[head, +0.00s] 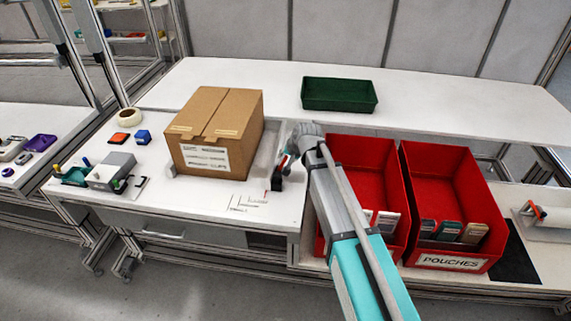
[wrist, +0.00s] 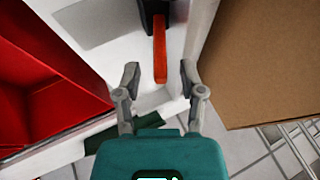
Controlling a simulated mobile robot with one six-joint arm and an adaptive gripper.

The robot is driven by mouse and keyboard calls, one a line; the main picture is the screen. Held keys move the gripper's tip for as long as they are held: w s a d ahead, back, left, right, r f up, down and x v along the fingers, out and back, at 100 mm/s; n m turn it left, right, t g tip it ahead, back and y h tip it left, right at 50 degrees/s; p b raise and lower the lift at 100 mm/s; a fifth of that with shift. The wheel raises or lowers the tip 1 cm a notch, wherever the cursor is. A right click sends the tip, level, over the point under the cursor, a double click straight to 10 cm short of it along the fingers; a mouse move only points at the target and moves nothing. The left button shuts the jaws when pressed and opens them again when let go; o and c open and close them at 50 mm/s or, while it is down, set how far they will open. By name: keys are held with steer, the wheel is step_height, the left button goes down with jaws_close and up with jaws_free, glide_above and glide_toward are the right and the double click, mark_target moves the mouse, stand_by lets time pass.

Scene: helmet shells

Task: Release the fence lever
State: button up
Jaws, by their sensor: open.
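The fence lever (wrist: 160,50) is an orange-red bar on a black mount (wrist: 153,12). In the wrist view it points down the picture, its free end between my two fingertips and apart from both. My gripper (wrist: 160,76) is open and empty. In the head view my gripper (head: 287,157) is by the right side of the cardboard box, small and partly hidden by my arm. A bit of red shows there above a black piece (head: 277,182), beside the pale fence. I cannot tell the depth between fingertips and lever.
The cardboard box (head: 212,135) stands close on the left. Red bins, one labelled POUCHES (head: 445,262), stand to the right. A green tray (head: 340,94) is on the back shelf. A grey device (head: 112,170) and small blocks lie at the left. The table front is mostly clear.

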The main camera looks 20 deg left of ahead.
steer(key=shift+b+x, duration=0.4)
steer(key=shift+x, duration=0.4)
steer(key=shift+c, duration=0.2)
jaws_close()
